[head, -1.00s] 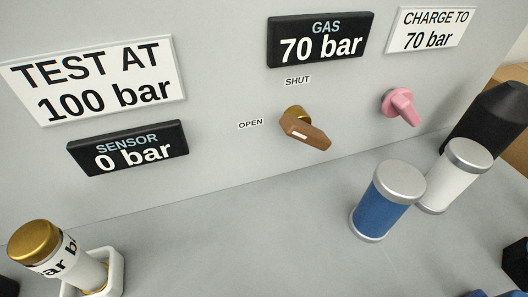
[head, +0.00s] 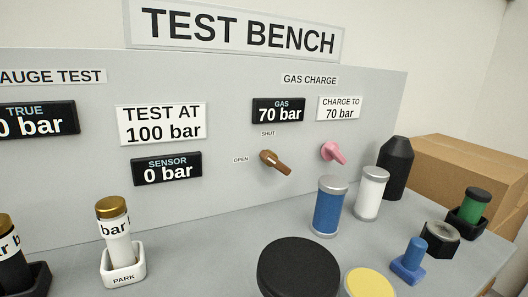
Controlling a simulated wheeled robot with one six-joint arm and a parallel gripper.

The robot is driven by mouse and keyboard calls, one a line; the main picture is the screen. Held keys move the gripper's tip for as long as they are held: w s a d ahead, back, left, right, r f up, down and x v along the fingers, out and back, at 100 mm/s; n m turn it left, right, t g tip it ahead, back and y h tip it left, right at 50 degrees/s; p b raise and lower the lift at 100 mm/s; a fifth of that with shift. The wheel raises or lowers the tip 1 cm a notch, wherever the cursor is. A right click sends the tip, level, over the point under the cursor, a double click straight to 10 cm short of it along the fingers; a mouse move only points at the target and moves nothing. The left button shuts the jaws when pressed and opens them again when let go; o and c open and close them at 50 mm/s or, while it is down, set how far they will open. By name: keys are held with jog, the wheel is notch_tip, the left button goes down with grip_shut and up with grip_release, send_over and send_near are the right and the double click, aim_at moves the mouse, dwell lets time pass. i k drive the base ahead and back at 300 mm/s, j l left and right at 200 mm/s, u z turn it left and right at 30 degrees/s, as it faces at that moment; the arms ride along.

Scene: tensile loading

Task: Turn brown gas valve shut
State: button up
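The brown gas valve (head: 275,161) is a small lever knob on the grey upright panel, below the black gas display (head: 278,109) reading 70 bar. A SHUT label (head: 268,134) sits above it and an OPEN label (head: 240,160) to its left. The lever appears to run toward the lower right, at neither label; I cannot tell its exact setting from this angle. Nothing touches it. My gripper is not in this view.
A pink valve (head: 333,152) is right of the brown one. Blue (head: 328,206) and white (head: 370,193) cylinders stand below them. A black bottle (head: 396,168) stands behind to the right. A black disc (head: 298,270) and yellow disc (head: 370,284) are in the foreground.

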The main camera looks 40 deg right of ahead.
aim_at(268, 157)
jog(key=k+l+u, duration=0.3)
jog(key=k, duration=0.35)
jog(key=k+u, duration=0.3)
jog(key=k, duration=0.35)
